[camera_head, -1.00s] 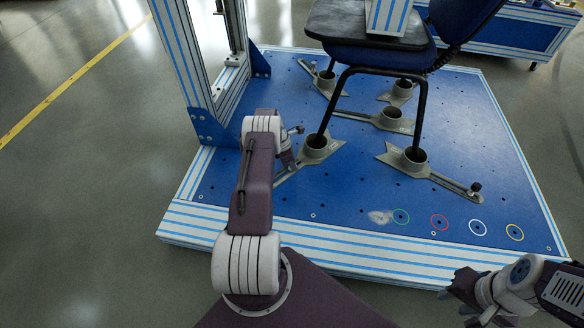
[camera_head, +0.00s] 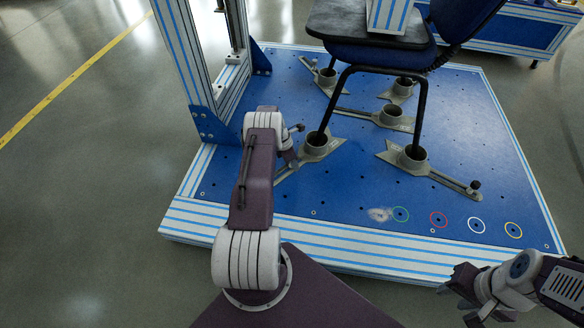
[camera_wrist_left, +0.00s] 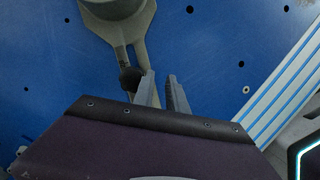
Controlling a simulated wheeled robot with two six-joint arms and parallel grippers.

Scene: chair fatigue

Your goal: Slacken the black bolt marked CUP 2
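In the left wrist view a black bolt (camera_wrist_left: 130,78) stands on the slotted arm of a grey cup base (camera_wrist_left: 116,10). My left gripper (camera_wrist_left: 163,92) is open and empty; its left finger is close beside the bolt, and the bolt is not between the fingers. I cannot tell whether they touch. In the head view this looks to be the cup (camera_head: 318,142) around the chair's front left leg. My left gripper (camera_head: 291,152) is beside it, its fingertips mostly hidden by my arm. No CUP 2 label is readable. My right gripper (camera_head: 458,284) is at the lower right, away from the cups.
The chair (camera_head: 375,55) stands with its legs in grey cups on the blue platform (camera_head: 350,190). Another cup (camera_head: 412,157) has a black bolt (camera_head: 474,185) on its arm. A striped upright (camera_head: 180,60) rises at left. The platform's front right is clear, with coloured rings.

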